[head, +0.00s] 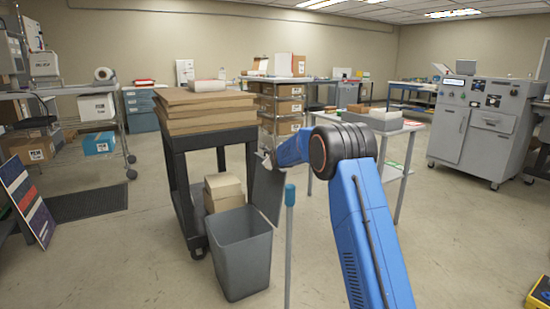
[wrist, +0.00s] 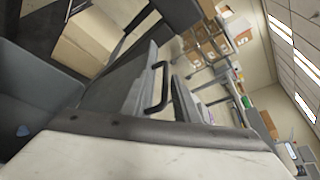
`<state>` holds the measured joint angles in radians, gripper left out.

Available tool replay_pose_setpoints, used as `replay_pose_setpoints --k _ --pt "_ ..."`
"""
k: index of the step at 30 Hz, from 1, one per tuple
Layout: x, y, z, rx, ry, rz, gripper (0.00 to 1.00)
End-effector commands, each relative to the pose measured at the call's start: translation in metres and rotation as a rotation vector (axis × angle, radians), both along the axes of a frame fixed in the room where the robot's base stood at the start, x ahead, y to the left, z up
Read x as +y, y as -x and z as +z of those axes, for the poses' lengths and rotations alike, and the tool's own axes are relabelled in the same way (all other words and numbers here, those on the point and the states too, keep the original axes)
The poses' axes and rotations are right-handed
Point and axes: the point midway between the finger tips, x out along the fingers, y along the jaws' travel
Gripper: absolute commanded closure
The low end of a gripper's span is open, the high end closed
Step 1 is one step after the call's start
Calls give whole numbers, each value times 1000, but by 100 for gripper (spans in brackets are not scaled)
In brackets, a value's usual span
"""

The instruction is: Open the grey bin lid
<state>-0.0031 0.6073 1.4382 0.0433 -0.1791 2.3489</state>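The grey bin (head: 240,262) stands on the floor with its top uncovered. Its dark grey lid (head: 268,192) is raised, standing steeply at the bin's back right. The wrist view is turned sideways and shows the lid panel (wrist: 112,88), a black bar handle (wrist: 158,88) and the bin's inside (wrist: 35,85), with a small blue thing in it. My gripper (head: 265,156) is at the lid's upper edge, near or touching it. Its fingers are too small in the head view and not clear in the wrist view, so its opening and any hold are hidden.
A black cart (head: 180,180) with stacked cardboard (head: 205,108) stands behind the bin, with boxes (head: 223,190) on its lower shelf. A blue-topped pole (head: 289,230) rises just right of the bin. A light table (head: 385,128) is behind my arm.

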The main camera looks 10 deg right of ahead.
Motion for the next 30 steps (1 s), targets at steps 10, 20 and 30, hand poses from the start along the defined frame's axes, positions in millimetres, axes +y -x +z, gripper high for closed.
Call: replay_pose_setpoints --k 10,20,30 --pt "0 57 21 -4 0 0 72" --pt "0 107 36 -5 0 -1 72" --pt "0 128 41 -5 0 -1 72"
